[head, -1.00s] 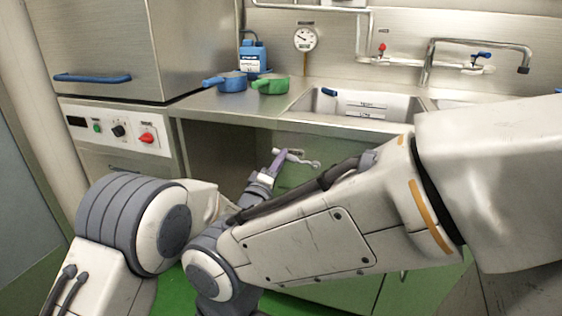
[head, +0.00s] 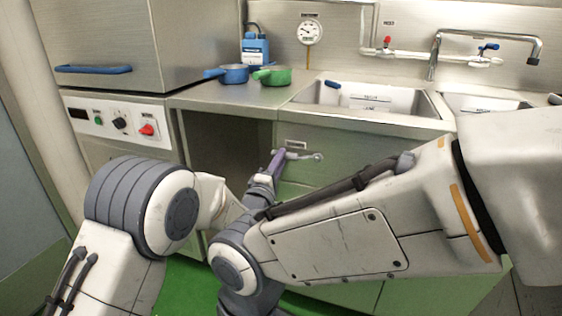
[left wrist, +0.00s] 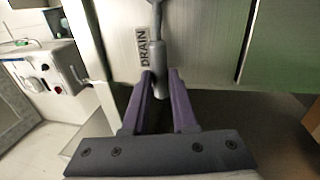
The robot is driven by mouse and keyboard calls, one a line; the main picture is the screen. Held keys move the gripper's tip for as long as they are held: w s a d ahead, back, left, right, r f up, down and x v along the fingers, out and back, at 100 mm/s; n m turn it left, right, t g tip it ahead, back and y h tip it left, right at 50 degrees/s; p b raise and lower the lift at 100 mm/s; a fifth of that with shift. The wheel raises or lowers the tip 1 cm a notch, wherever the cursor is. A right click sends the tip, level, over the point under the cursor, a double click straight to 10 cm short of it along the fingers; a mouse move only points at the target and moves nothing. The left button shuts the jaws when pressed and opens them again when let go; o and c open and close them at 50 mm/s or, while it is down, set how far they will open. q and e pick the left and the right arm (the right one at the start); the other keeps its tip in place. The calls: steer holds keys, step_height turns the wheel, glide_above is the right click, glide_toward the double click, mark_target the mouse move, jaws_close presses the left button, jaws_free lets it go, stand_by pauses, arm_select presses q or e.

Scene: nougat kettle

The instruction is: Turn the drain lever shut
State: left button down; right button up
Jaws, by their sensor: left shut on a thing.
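The grey metal drain lever (head: 303,156) is on the green-grey cabinet front under the sink. In the head view it lies about level, its handle end to the left. My left gripper (head: 279,161) has purple fingers and is shut on that handle end. In the left wrist view the lever's rounded grip (left wrist: 159,78) lies between the fingertips of my left gripper (left wrist: 160,82). A DRAIN label (left wrist: 144,47) is beside the lever; it also shows as a small plate above it in the head view (head: 296,145). My right gripper is not in view.
An open dark recess (head: 215,150) is left of the lever. A control panel with a red knob (head: 147,130) is at left.

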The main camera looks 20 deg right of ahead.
arm_select(q)
steer(key=c, duration=1)
jaws_free()
steer(key=p+v, duration=0.1)
steer(key=v, duration=0.9)
steer(key=shift+a+f, duration=0.15)
steer(key=shift+a, duration=0.05)
